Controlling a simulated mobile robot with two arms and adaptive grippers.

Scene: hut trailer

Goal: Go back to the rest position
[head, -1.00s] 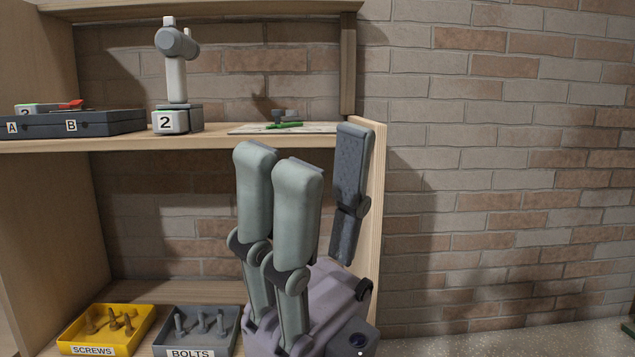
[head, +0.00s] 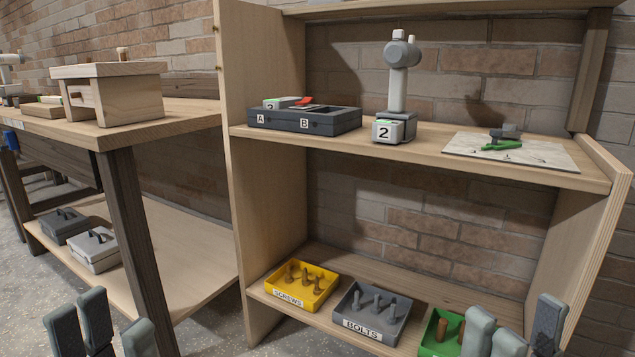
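My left gripper (head: 106,318) shows at the bottom left edge of the head view, fingers pointing up. Its fingers stand apart with nothing between them. My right gripper (head: 523,324) shows at the bottom right, in front of the lower shelf and partly hiding a green bin (head: 440,332). Its two pale fingers and one dark finger are spread and empty. The palms of both grippers are below the picture. Neither gripper visibly holds anything.
A wooden shelf unit (head: 262,170) holds a dark A/B case (head: 335,122), a machine marked 2 (head: 397,90), a yellow screws bin (head: 293,292) and a grey bolts bin (head: 362,322). A workbench (head: 160,120) stands at left. Floor between shows bare.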

